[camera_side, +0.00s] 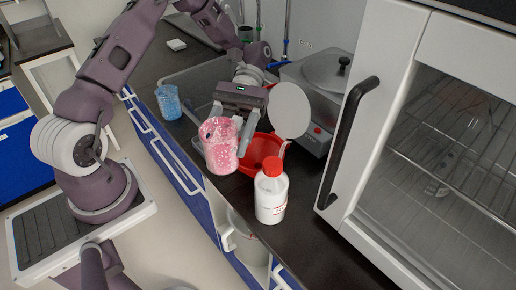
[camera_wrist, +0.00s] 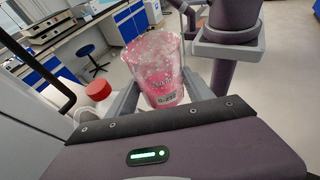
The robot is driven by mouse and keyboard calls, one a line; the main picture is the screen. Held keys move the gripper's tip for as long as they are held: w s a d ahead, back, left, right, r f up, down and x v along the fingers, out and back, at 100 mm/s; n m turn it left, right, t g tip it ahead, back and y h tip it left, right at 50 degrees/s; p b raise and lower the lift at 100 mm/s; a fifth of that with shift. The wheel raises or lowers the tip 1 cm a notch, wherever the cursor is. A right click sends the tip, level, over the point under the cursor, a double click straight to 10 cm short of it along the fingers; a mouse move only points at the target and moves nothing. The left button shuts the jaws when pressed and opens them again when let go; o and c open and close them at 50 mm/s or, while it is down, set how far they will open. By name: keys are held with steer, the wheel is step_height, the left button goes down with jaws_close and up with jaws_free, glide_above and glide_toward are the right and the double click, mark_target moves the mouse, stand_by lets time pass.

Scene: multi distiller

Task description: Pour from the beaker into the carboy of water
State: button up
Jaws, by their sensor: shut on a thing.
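My gripper (camera_side: 228,130) is shut on a clear beaker (camera_side: 218,146) with pink, white-speckled contents. The beaker is close to upright above the counter's front edge. In the wrist view the beaker (camera_wrist: 155,68) sits between the two fingers, with small print on its side. A white bottle with a red cap (camera_side: 271,192) stands on the counter to the right of the beaker, apart from it. Its red cap (camera_wrist: 98,89) shows at the left in the wrist view. I cannot tell whether this bottle is the carboy; its label is too small to read.
A red bowl (camera_side: 262,150) is behind the beaker and bottle. A blue beaker (camera_side: 168,102) stands at the back left. A grey device (camera_side: 325,80) and a white cabinet with a black handle (camera_side: 346,142) bound the right. The dark counter (camera_side: 318,243) is clear in front right.

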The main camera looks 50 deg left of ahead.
steer(key=w+a+f+n+t+h, duration=0.2)
steer(key=w+a+n+t+h, duration=0.1)
steer(key=w+a+n+t, duration=0.3)
steer(key=w+a+f+n+t+h, duration=0.3)
steer(key=w+a+n+t, duration=0.2)
steer(key=a+n+t, duration=0.2)
steer(key=shift+w+a+t, duration=0.35)
steer(key=shift+a+t, duration=0.05)
steer(key=shift+a, duration=0.75)
steer(key=shift+d+r, duration=0.1)
steer(key=shift+s+d+r+m+y, duration=0.15)
steer(key=shift+d+r+m+y, duration=0.3)
steer(key=shift+y, duration=0.35)
steer(key=shift+s+d+y, duration=0.1)
steer(key=shift+d+y, duration=0.55)
steer(key=shift+y, duration=0.45)
steer(key=shift+s+d+r+m+t+y+p, duration=0.15)
steer(key=shift+d+r+y, duration=0.25)
steer(key=shift+y, duration=0.45)
steer(key=shift+s+d+r+m+t+y+p, duration=0.1)
steer(key=shift+d+r+m+y, duration=0.05)
steer(key=shift+d+y, duration=0.55)
steer(key=shift+s+d+r+m+t+y+p, duration=0.15)
steer(key=shift+d+r+y, duration=0.2)
steer(key=shift+y, duration=0.6)
steer(key=shift+w+d+f+y, duration=0.1)
steer(key=shift+d+f+y, duration=0.1)
steer(key=shift+y, duration=0.6)
